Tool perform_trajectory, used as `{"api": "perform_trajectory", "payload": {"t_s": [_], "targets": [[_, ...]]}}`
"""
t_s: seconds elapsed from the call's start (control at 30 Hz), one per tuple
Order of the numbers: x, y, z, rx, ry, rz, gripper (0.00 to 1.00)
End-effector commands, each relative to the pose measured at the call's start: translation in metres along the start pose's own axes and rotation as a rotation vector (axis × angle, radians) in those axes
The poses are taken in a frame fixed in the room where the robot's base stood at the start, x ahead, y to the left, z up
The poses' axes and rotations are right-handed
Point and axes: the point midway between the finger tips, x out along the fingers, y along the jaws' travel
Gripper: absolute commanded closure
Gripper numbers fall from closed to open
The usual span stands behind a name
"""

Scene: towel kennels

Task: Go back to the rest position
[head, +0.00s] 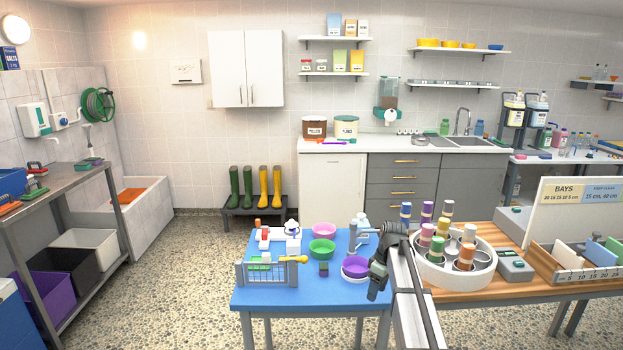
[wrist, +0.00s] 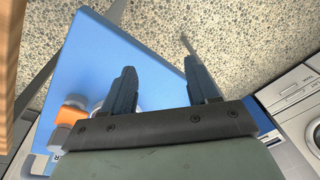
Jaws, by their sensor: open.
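My gripper (head: 376,290) is at the right end of the blue table (head: 262,298) in the head view, pointing down beside the purple bowl (head: 356,265). In the wrist view my gripper (wrist: 162,78) has its two dark fingers spread apart with nothing between them. The blue table's surface (wrist: 105,50) and the speckled floor show beyond the fingers. An orange and white item (wrist: 72,115) lies at the lower left, partly hidden behind my gripper.
At right, a round white tray (head: 480,275) holds several coloured rolls on the wooden table (head: 510,293). Open floor lies left.

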Motion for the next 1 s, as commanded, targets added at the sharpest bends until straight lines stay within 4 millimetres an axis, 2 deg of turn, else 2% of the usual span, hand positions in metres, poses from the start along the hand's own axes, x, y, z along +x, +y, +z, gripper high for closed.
{"api": "perform_trajectory", "payload": {"t_s": [0.03,0.2,0.5,0.7,1.0], "targets": [[0.023,-0.019,0.014,0.013,-0.004,-0.016,0.41],[0.086,-0.041,0.033,0.091,-0.035,-0.050,0.41],[0.185,-0.086,0.075,0.248,-0.116,-0.094,0.41],[0.244,-0.123,0.107,0.350,-0.173,-0.117,0.41],[0.319,-0.185,0.161,0.495,-0.267,-0.140,0.41]]}}
